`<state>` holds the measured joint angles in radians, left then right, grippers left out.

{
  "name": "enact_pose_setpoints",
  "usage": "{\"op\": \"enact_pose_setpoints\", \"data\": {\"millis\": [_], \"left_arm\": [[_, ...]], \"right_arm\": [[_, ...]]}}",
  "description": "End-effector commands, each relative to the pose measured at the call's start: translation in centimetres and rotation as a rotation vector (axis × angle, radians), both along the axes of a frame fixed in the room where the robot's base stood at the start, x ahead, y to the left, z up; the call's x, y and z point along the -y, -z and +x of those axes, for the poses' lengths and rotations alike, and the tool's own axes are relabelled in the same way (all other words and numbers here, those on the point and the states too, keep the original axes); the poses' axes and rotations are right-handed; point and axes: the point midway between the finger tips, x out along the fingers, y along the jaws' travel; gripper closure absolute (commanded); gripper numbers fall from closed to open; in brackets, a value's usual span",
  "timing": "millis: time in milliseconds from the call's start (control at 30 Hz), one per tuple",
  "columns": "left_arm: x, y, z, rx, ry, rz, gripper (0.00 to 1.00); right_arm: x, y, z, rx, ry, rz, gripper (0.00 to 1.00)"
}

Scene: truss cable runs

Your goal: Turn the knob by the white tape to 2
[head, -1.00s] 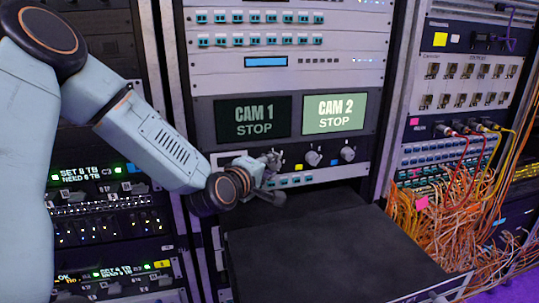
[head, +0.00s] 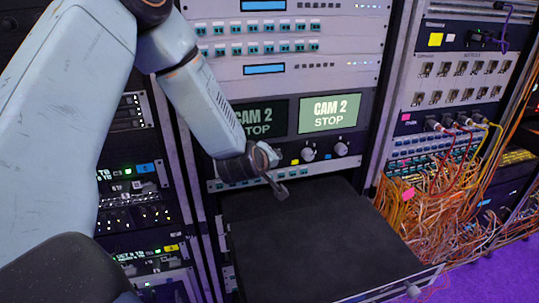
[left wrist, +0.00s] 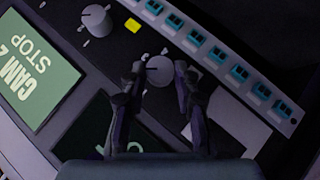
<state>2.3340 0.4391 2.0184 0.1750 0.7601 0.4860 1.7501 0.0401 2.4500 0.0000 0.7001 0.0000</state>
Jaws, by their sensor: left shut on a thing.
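My left gripper (left wrist: 160,78) is at the lower left of the control panel in the head view (head: 272,172), just below the CAM 1 screen (head: 262,116). In the left wrist view its two fingers stand on either side of a round grey knob (left wrist: 160,70) and are shut on it. This knob is hidden behind the gripper in the head view. The knob's pointer and any numbers are too small to read. My right gripper is not in view.
A second knob (head: 308,154) with yellow tape (head: 295,162) and a third knob (head: 341,149) with blue tape (head: 328,156) sit to the right. The CAM 2 screen (head: 330,113) is lit. A dark shelf (head: 320,235) juts out below. Orange cables (head: 440,215) hang at the right.

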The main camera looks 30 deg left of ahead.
Motion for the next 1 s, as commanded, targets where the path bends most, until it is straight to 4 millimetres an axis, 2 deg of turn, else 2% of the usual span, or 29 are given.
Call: {"op": "enact_pose_setpoints", "data": {"millis": [533, 567, 833, 1000], "left_arm": [[0.00, -0.07, 0.10, -0.013, 0.001, 0.015, 1.00], [0.00, -0.05, 0.10, -0.013, 0.001, 0.015, 0.69], [0.00, -0.03, 0.07, -0.013, 0.000, 0.015, 0.46], [0.00, -0.01, 0.06, -0.014, 0.000, 0.013, 0.46]], "right_arm": [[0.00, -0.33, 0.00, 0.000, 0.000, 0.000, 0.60], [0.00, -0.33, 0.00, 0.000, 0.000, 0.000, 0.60], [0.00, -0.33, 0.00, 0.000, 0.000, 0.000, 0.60], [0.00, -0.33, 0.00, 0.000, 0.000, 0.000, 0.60]]}}
